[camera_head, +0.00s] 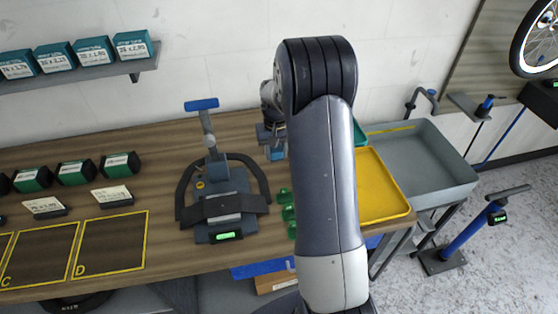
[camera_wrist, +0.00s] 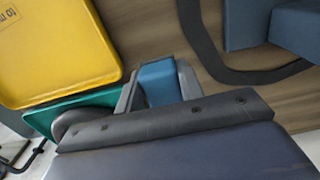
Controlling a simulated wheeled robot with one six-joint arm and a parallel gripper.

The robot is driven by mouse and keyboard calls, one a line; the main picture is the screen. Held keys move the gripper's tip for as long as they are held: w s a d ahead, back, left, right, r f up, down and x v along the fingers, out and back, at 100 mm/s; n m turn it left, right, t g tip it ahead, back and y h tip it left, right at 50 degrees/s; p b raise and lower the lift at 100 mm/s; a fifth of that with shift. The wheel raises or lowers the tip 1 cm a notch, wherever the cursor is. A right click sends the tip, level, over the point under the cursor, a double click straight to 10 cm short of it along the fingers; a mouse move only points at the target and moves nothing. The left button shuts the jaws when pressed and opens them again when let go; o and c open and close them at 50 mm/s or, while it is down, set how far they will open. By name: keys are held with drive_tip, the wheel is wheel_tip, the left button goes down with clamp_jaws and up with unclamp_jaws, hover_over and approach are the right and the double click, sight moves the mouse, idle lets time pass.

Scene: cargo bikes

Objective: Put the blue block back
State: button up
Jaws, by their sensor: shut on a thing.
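A blue block (camera_wrist: 160,83) sits between the two grey fingers of my gripper (camera_wrist: 158,86) in the wrist view. My gripper (camera_head: 273,146) is shut on it, above the wooden bench (camera_head: 155,140) in the head view. It is to the right of the grey-blue stand (camera_head: 222,190). My arm hides part of the gripper and the bench behind it. In the head view only a small patch of blue shows at the fingers, so I cannot make out the block's full shape there.
A yellow tray (camera_head: 384,190), a teal tray (camera_head: 359,135) and a grey tub (camera_head: 430,160) stand to the right. Several small green pieces (camera_head: 288,213) lie beside my arm. Outlined mats C (camera_head: 40,256) and D (camera_head: 110,244) lie left. Blue boxes (camera_head: 94,50) line the shelf.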

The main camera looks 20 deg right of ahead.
sight(276, 169)
drive_tip(key=shift+f+p, duration=0.45)
drive_tip(key=shift+f, duration=2.05)
drive_tip(key=shift+f, duration=0.1)
drive_tip(key=o, duration=1)
drive_tip(key=shift+o, duration=0.2)
wheel_tip(276, 169, up, 12)
drive_tip(key=shift+r+b, duration=0.15)
drive_tip(key=shift+b, duration=0.75)
